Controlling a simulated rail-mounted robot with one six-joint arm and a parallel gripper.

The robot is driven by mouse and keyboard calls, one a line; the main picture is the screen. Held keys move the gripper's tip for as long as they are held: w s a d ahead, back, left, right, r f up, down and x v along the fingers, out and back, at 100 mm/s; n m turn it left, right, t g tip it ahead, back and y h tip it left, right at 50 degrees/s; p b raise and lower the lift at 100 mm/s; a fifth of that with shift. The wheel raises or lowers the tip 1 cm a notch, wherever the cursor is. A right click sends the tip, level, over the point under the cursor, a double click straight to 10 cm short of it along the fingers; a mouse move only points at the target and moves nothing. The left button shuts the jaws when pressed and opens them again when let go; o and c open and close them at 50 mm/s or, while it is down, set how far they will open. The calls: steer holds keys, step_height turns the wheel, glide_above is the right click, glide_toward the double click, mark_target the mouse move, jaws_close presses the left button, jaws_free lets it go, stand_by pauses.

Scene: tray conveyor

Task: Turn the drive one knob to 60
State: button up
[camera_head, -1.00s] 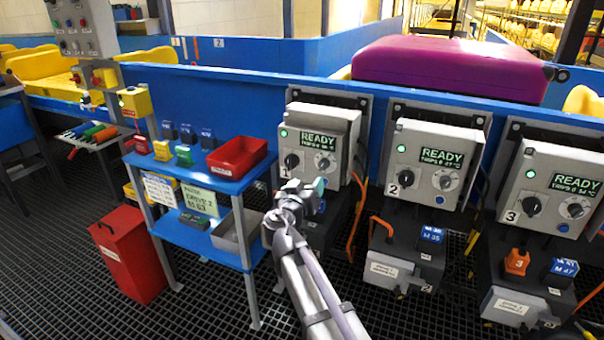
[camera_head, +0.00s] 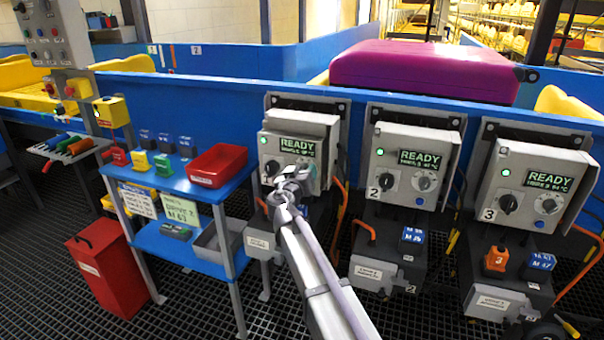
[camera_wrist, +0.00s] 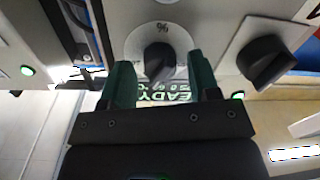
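The drive one box (camera_head: 318,128) is a grey panel with a green-lit READY screen. Its dial knob is hidden behind my gripper (camera_head: 293,178) in the head view. In the wrist view, which sees the panel upside down, the dark dial knob (camera_wrist: 158,60) sits on a pale round dial marked %. My gripper (camera_wrist: 160,72) is open, with one green finger on each side of the knob and gaps showing between. Contact is not visible. The number the knob points at cannot be read. A second black knob (camera_wrist: 265,60) on the same panel is to the right.
The drive two box (camera_head: 412,150) and drive three box (camera_head: 540,180) stand to the right. A blue shelf (camera_head: 200,190) with a red tray (camera_head: 218,163) stands to the left. A purple case (camera_head: 425,68) lies behind the blue wall. Orange cables hang beside the boxes.

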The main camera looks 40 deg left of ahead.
steer(key=c, duration=0.8)
steer(key=shift+c, duration=0.2)
steer(key=shift+n, duration=0.4)
steer(key=shift+n+p, duration=0.3)
steer(key=shift+n, duration=3.6)
steer(key=o, duration=0.9)
